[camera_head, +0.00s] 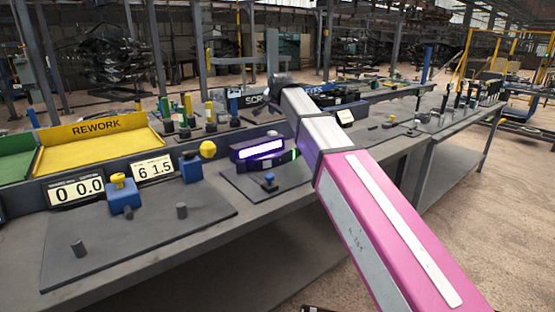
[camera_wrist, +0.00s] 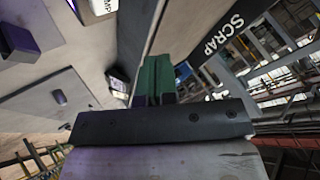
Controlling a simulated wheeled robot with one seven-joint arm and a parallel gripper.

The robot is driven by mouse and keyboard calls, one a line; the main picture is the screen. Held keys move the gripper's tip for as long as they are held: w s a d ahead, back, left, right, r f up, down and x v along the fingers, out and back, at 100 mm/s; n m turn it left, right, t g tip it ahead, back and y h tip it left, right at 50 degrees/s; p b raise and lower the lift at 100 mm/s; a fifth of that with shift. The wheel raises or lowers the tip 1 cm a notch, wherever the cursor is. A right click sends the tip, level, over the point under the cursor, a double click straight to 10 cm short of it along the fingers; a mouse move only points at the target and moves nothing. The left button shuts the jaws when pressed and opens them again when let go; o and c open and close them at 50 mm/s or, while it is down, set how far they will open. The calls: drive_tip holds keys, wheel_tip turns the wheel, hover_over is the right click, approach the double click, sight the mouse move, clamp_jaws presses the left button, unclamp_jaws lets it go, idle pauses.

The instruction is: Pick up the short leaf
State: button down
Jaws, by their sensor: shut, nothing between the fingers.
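My gripper shows in the wrist view (camera_wrist: 156,92), its dark body across the lower middle and its narrow fingers close together. A green upright shape (camera_wrist: 155,70) lies in line with the fingers. I cannot tell whether it is part of them or something behind. No leaf shows held. In the head view my arm reaches away over the bench, and its far end hides the fingers. I cannot pick out the short leaf for certain in either view.
A grey bench (camera_head: 200,245) holds a yellow REWORK tray (camera_head: 95,140), number displays (camera_head: 153,168), a dark box with a lit purple panel (camera_head: 258,149) and coloured posts. A SCRAP label (camera_wrist: 222,37) shows in the wrist view.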

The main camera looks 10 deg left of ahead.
drive_tip(key=c, duration=1.3)
unclamp_jaws()
drive_tip(key=shift+o, duration=0.9)
drive_tip(key=shift+s+f+n, duration=0.1)
drive_tip(key=shift+s+n, duration=0.05)
drive_tip(key=shift+n, duration=0.25)
drive_tip(key=s+n+g, duration=0.1)
drive_tip(key=n, duration=0.1)
drive_tip(key=n+g+h, duration=0.4)
drive_tip(key=n+g, duration=0.3)
drive_tip(key=n, duration=2.1)
hover_over(278, 166)
wheel_tip(278, 166, down, 4)
drive_tip(key=shift+w+a+f, duration=0.1)
drive_tip(key=shift+w+f, duration=0.05)
drive_tip(key=shift+f, duration=2.45)
drive_tip(key=shift+w+a+f, duration=0.1)
drive_tip(key=shift+f, duration=2.5)
